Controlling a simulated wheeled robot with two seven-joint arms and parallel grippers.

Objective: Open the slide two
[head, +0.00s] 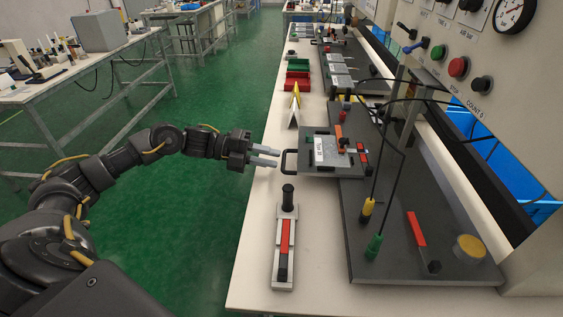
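A dark grey slide plate (312,168) with a black loop handle (286,162) on its left side sits on the white bench. It carries a white label (320,151), which is too small to read surely. Red and orange parts lie on its right side. My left gripper (268,156) comes in from the left. Its two light grey fingers are apart and empty. The fingertips are just left of the handle and appear not to touch it. Farther along the bench are other similar grey plates (342,83) with labels. My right gripper is not in view.
A black-knobbed device with a red strip (286,245) stands on the bench in front. A dark base plate (400,270) holds yellow and green plugs with black cables. A control panel (455,60) rises at right. Red and green blocks (298,75) lie farther back.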

